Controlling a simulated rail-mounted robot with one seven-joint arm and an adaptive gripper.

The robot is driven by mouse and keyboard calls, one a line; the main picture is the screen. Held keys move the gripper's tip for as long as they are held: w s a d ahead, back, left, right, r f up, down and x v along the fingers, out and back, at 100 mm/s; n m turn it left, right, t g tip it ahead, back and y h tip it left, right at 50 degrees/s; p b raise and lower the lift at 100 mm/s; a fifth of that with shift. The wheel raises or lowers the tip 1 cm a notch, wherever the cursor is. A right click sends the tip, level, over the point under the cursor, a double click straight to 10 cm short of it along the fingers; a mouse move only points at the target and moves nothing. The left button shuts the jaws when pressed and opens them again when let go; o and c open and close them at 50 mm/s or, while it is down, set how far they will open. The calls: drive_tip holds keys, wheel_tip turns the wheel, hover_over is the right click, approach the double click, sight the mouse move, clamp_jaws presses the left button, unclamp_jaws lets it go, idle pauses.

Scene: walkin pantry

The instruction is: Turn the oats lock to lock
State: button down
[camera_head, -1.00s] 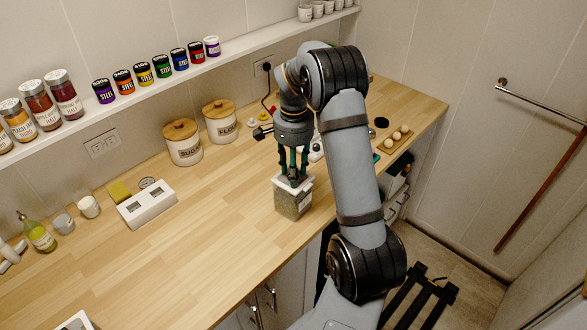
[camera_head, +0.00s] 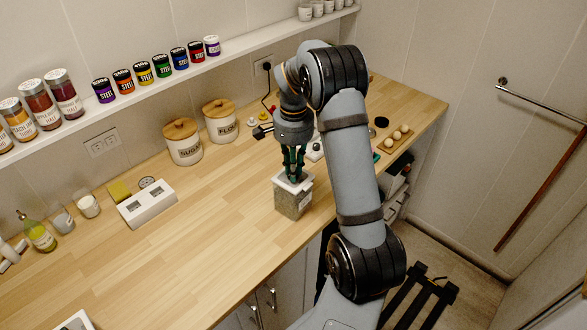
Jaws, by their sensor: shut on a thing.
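The oats container (camera_head: 293,201) is a square, clear-sided canister with greyish-beige contents and a white lid (camera_head: 281,183). It stands upright on the wooden counter near its front edge. My gripper (camera_head: 294,178) points straight down over the middle of the lid. Its fingers are closed together on the small lock at the lid's top. The fingers hide the lock itself, so I cannot tell its turn angle. The label on the canister's right face is too small to read.
Sugar (camera_head: 183,142) and flour (camera_head: 221,121) canisters stand behind on the wooden counter (camera_head: 190,240). A white two-window box (camera_head: 147,203) sits left. Eggs on a board (camera_head: 394,139) lie right, behind my arm. The counter left of the oats is clear.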

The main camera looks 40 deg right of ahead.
drive_tip(key=shift+f+m+b, duration=0.2)
drive_tip(key=shift+m+b, duration=0.3)
drive_tip(key=shift+b, duration=0.25)
drive_tip(key=shift+r, duration=0.2)
drive_tip(key=c, duration=1.7)
unclamp_jaws()
drive_tip(key=shift+o, duration=0.2)
wheel_tip(320, 180, up, 12)
